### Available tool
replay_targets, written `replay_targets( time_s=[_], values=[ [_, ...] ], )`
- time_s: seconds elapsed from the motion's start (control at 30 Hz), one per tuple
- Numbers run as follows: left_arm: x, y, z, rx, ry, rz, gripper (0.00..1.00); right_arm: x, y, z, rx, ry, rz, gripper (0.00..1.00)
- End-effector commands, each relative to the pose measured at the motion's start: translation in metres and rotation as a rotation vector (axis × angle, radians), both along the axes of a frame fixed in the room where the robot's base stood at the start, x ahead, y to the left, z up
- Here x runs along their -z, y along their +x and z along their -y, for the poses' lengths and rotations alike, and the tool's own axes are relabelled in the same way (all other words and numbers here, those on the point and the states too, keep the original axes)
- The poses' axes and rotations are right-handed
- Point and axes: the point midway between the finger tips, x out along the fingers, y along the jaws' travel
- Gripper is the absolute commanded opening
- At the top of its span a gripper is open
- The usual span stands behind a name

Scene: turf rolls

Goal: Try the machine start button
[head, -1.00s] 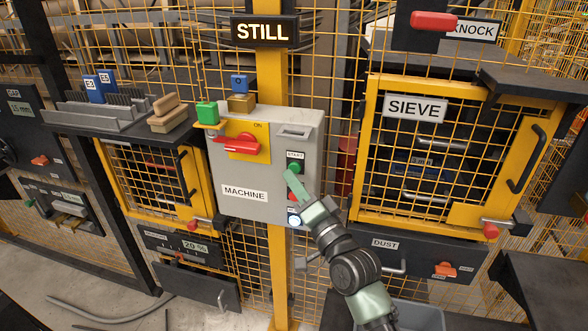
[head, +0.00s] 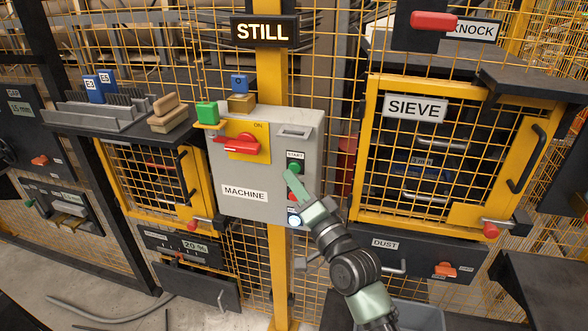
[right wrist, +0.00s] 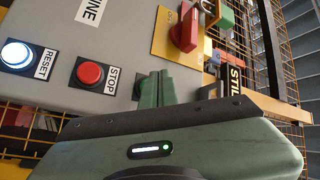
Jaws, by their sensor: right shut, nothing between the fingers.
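The grey machine box (head: 262,190) labelled MACHINE hangs on a yellow post. Its green start button (head: 295,168), under a START label, shows just above my right gripper (head: 289,174) in the head view. My right gripper is shut and empty, its fingertips at or very near the button; whether they touch it I cannot tell. In the right wrist view the shut fingers (right wrist: 157,88) cover most of the start button. The red stop button (right wrist: 90,73) and lit reset button (right wrist: 16,54) show beside them. A sign (head: 264,32) above reads STILL. My left gripper is not in view.
A red switch handle (head: 238,145) on a yellow plate sits on the box, with a green block (head: 207,112) beside it. The yellow-framed SIEVE door (head: 365,150) stands to the right. A dark DUST drawer (head: 420,262) lies below it.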

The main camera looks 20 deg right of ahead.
Motion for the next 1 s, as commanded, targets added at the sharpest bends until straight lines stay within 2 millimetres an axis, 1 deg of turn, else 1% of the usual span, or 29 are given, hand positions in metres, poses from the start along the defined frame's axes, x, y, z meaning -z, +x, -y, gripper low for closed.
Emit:
replay_targets(
  time_s=[0.3, 1.0],
  values=[
    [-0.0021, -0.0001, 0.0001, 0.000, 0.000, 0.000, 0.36, -0.0004, 0.0069, 0.0046, -0.001, 0.000, 0.000, 0.00],
    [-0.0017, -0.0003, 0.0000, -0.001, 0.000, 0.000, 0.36, -0.0003, 0.0104, 0.0070, 0.000, -0.001, 0.000, 0.00]
  ],
)
